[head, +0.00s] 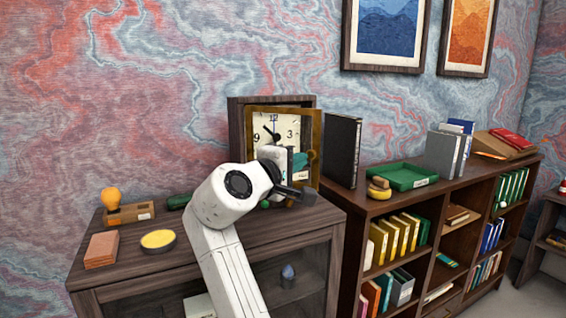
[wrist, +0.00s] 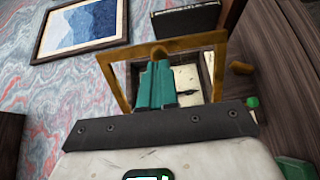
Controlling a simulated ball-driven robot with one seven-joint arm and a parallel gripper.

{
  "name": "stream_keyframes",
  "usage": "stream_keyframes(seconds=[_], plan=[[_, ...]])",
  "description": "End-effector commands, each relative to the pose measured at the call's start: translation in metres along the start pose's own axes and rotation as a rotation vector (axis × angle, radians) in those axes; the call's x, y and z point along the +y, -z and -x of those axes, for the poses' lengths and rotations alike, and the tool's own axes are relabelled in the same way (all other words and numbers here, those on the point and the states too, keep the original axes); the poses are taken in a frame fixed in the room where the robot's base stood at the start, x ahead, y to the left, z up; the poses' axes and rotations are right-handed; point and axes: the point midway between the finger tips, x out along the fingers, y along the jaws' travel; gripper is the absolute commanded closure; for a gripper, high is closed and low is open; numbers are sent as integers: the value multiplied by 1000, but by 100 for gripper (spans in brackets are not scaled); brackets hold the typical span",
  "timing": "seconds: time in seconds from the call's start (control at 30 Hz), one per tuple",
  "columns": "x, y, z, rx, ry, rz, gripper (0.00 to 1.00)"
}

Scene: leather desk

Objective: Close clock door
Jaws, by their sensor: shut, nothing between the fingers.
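The clock (head: 235,135) is a dark wooden case with a pale dial, standing at the back of the left cabinet. Its amber-framed door (head: 318,125) stands in front of the dial, offset to the right of the case, so it looks ajar. A small knob (head: 313,155) sits on its right side. My gripper (head: 302,160) is shut and empty, with teal fingers in front of the door's lower right part. In the wrist view the fingers (wrist: 157,65) overlap the door frame (wrist: 117,87); I cannot tell whether they touch it. My arm hides the clock's lower part.
A black binder (head: 342,150) stands right of the clock, beside a green tray (head: 405,176) on the bookcase. A lamp-like bulb (head: 111,198), orange blocks (head: 101,249) and a yellow-topped tin (head: 158,240) are on the cabinet's left.

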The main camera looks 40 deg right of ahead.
Motion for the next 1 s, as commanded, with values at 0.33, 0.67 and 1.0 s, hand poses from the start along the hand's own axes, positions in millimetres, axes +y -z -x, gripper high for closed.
stream_keyframes(seconds=[0.33,0.67,1.0], plan=[[0,0,-20,1,-1,0,100],[0,0,-21,4,-1,0,100],[4,-6,-45,117,-1,1,100]])
